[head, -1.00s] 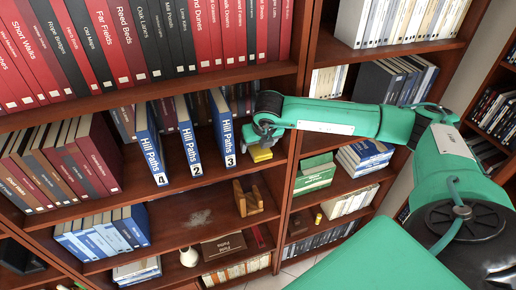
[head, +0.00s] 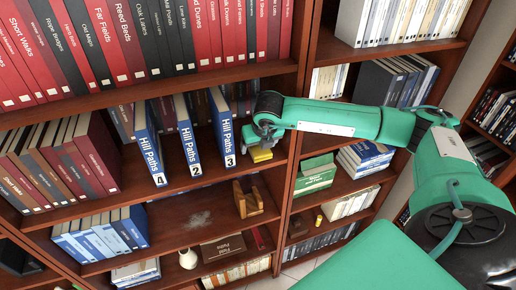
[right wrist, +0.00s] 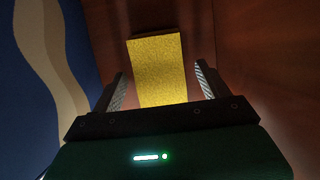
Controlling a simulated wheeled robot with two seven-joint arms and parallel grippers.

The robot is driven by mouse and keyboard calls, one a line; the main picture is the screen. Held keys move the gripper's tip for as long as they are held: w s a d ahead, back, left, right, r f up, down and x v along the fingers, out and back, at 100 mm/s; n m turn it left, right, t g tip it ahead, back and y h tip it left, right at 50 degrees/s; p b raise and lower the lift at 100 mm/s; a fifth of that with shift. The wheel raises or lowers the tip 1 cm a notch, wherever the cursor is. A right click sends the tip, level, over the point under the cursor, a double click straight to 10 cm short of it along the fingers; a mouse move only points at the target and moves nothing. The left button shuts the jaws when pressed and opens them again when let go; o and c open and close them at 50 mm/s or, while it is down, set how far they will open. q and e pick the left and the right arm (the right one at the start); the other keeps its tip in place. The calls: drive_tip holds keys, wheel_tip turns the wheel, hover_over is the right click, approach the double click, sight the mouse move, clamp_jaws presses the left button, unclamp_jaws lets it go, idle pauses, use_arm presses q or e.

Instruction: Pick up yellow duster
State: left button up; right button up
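The yellow duster (head: 261,155) lies on the shelf board to the right of the Hill Paths 3 book (head: 222,128), under my right gripper. In the right wrist view the duster (right wrist: 160,70) is a yellow block reaching in between the two fingers. My right gripper (right wrist: 160,88) is open, with a gap between the duster and each finger. In the head view the right gripper (head: 264,140) covers part of the duster. My left gripper is not in view.
The shelf's upright divider (head: 293,165) stands close to the right of the duster. Hill Paths books 4 (head: 150,145) and 2 (head: 189,138) stand farther left. A wooden bookend (head: 247,198) sits on the shelf below. Red and black books (head: 150,40) fill the shelf above.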

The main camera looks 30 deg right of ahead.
drive_tip(key=c, duration=1)
drive_tip(key=shift+o, duration=0.2)
drive_tip(key=shift+r+p, duration=0.45)
drive_tip(key=shift+p, duration=0.5)
wheel_tip(320, 180, up, 3)
drive_tip(key=b, duration=0.3)
drive_tip(key=shift+f+b, duration=0.15)
drive_tip(key=shift+b, duration=0.15)
drive_tip(key=s+a+b, duration=0.4)
drive_tip(key=s+b, duration=0.2)
drive_tip(key=s, duration=1.1)
drive_tip(key=shift+s+r+b, duration=0.2)
drive_tip(key=shift+s+b, duration=0.1)
drive_tip(key=shift+b, duration=0.05)
drive_tip(key=shift+a, duration=0.1)
